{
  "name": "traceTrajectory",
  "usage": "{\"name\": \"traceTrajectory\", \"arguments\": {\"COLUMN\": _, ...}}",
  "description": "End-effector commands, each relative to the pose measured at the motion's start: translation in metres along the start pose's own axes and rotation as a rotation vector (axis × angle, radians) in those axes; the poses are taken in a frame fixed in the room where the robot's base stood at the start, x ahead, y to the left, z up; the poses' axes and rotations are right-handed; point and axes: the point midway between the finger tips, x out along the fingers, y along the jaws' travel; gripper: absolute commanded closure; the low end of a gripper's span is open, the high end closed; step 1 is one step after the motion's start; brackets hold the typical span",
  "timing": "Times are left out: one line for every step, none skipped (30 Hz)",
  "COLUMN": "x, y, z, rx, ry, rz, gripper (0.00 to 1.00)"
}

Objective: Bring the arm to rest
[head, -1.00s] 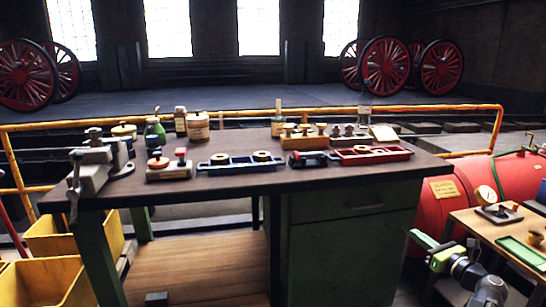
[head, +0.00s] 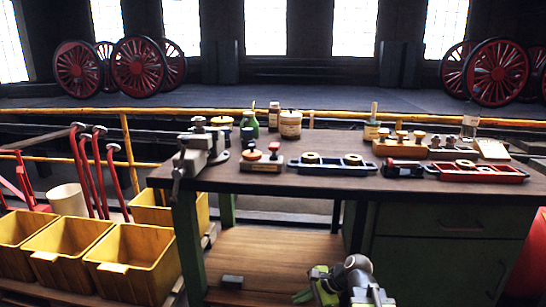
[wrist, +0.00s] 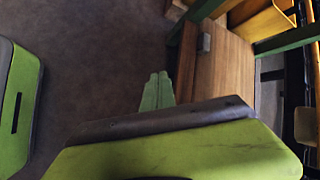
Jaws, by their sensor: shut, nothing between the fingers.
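My gripper (head: 302,297) shows at the bottom edge of the head view, in front of the workbench's lower shelf (head: 250,262). In the wrist view its green fingers (wrist: 157,88) are together, with nothing between them. They hang over the dark floor beside the wooden shelf, which also shows in the wrist view (wrist: 222,75). I cannot see the fingers touching anything. My wrist and part of my arm show just right of the gripper in the head view; the rest of the arm is out of frame.
The workbench top (head: 290,182) carries a vise (head: 202,147), a blue tray (head: 335,166), a red tray (head: 480,172) and bottles. A small dark block (head: 232,281) lies on the lower shelf. Yellow bins (head: 130,265) stand at the left. A yellow rail (head: 80,112) runs behind.

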Motion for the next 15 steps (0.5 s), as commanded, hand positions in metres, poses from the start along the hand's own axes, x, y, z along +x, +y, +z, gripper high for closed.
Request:
{"name": "traceTrajectory", "arguments": {"x": 0.014, "y": 0.015, "z": 0.012, "rx": -0.144, "ry": 0.032, "rz": 0.09, "gripper": 1.0}}
{"name": "traceTrajectory", "arguments": {"x": 0.019, "y": 0.025, "z": 0.014, "rx": -0.23, "ry": 0.055, "rz": 0.144, "gripper": 1.0}}
{"name": "traceTrajectory", "arguments": {"x": 0.022, "y": 0.037, "z": 0.013, "rx": -0.34, "ry": 0.083, "rz": 0.214, "gripper": 1.0}}
{"name": "traceTrajectory", "arguments": {"x": 0.022, "y": 0.046, "z": 0.01, "rx": -0.419, "ry": 0.102, "rz": 0.267, "gripper": 1.0}}
{"name": "traceTrajectory", "arguments": {"x": 0.021, "y": 0.055, "z": 0.004, "rx": -0.495, "ry": 0.122, "rz": 0.319, "gripper": 1.0}}
{"name": "traceTrajectory", "arguments": {"x": 0.015, "y": 0.066, "z": -0.005, "rx": -0.587, "ry": 0.144, "rz": 0.388, "gripper": 1.0}}
{"name": "traceTrajectory", "arguments": {"x": 0.009, "y": 0.074, "z": -0.015, "rx": -0.649, "ry": 0.16, "rz": 0.438, "gripper": 1.0}}
{"name": "traceTrajectory", "arguments": {"x": 0.004, "y": 0.081, "z": -0.022, "rx": -0.71, "ry": 0.169, "rz": 0.487, "gripper": 1.0}}
{"name": "traceTrajectory", "arguments": {"x": -0.004, "y": 0.09, "z": -0.032, "rx": -0.789, "ry": 0.176, "rz": 0.552, "gripper": 1.0}}
{"name": "traceTrajectory", "arguments": {"x": -0.01, "y": 0.095, "z": -0.038, "rx": -0.847, "ry": 0.176, "rz": 0.599, "gripper": 1.0}}
{"name": "traceTrajectory", "arguments": {"x": -0.015, "y": 0.1, "z": -0.043, "rx": -0.903, "ry": 0.173, "rz": 0.643, "gripper": 1.0}}
{"name": "traceTrajectory", "arguments": {"x": -0.021, "y": 0.106, "z": -0.049, "rx": -0.974, "ry": 0.159, "rz": 0.694, "gripper": 1.0}}
{"name": "traceTrajectory", "arguments": {"x": -0.024, "y": 0.109, "z": -0.051, "rx": -1.028, "ry": 0.142, "rz": 0.723, "gripper": 1.0}}
{"name": "traceTrajectory", "arguments": {"x": -0.025, "y": 0.111, "z": -0.051, "rx": -1.08, "ry": 0.114, "rz": 0.738, "gripper": 1.0}}
{"name": "traceTrajectory", "arguments": {"x": -0.033, "y": 0.107, "z": -0.048, "rx": -1.132, "ry": 0.092, "rz": 0.743, "gripper": 1.0}}
